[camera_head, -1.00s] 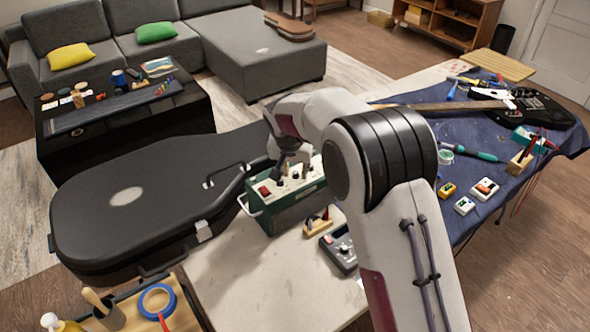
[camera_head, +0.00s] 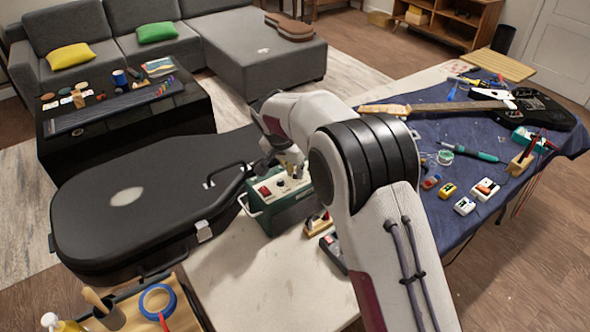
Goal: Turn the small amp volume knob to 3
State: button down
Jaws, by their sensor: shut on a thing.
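The small amp (camera_head: 285,213) is a dark green box with a cream top panel, standing on the workbench beside the black guitar case. A red switch (camera_head: 265,191) and small knobs (camera_head: 283,184) show on its panel. My gripper (camera_head: 272,166) is at the back edge of the panel, partly hidden by my own wrist. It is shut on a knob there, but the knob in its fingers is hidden. The scale marks are too small to read, so I cannot tell the volume setting.
The black guitar case (camera_head: 135,200) lies left of the amp. A small wooden block with tools (camera_head: 318,222) and a grey pedal (camera_head: 333,247) are close on its right. The blue cloth (camera_head: 480,130) holds a guitar and pedals. The front benchtop (camera_head: 255,290) is clear.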

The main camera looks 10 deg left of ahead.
aim_at(294, 174)
jog(key=shift+m+h, duration=0.4)
jog(key=shift+m, duration=0.4)
jog(key=c, duration=2)
grip_release()
jog(key=shift+c, duration=0.2)
jog(key=shift+a+r, duration=0.1)
jog(key=shift+v, duration=0.75)
jog(key=shift+s+a+r, duration=0.25)
jog(key=shift+s+r, duration=0.3)
jog(key=shift+r, duration=0.05)
jog(key=s+a, duration=0.4)
jog(key=s, duration=0.6)
jog(key=shift+s, duration=0.25)
